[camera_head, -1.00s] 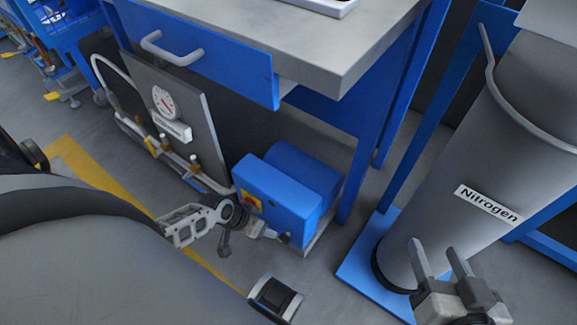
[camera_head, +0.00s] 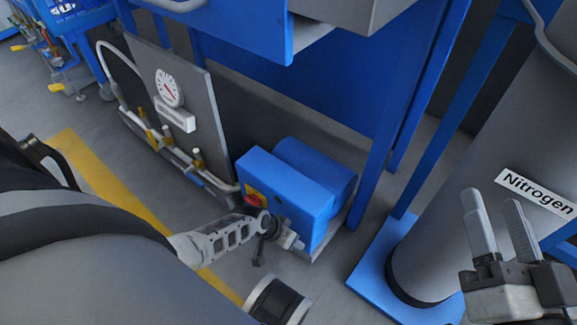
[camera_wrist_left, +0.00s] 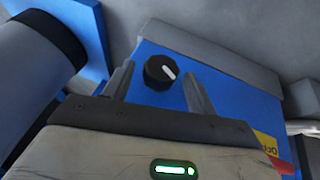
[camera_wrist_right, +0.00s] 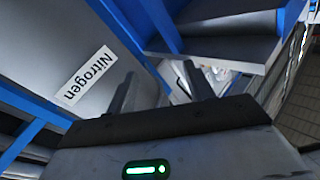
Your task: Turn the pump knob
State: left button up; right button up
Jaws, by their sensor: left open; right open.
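The pump is a blue box with a rounded blue housing (camera_head: 315,165) behind it, low under the bench in the head view. Its black knob (camera_wrist_left: 160,72) with a white pointer mark shows on the blue face (camera_wrist_left: 225,95) in the left wrist view. My left gripper (camera_wrist_left: 157,70) is open, with one finger on each side of the knob in that view; I cannot tell whether they touch it. In the head view my left gripper (camera_head: 291,239) is at the pump's front, and the knob is hidden. My right gripper (camera_head: 492,202) is open and empty, in front of the nitrogen cylinder.
A grey cylinder labelled Nitrogen (camera_head: 450,215) stands on a blue base (camera_head: 375,280) at right. A grey panel with a gauge (camera_head: 168,88) and pipes stands left of the pump. The blue bench (camera_head: 225,22) overhangs behind.

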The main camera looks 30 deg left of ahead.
pick_arm(q)
jog(key=c, duration=1)
pick_arm(e)
jog(key=shift+f, duration=0.1)
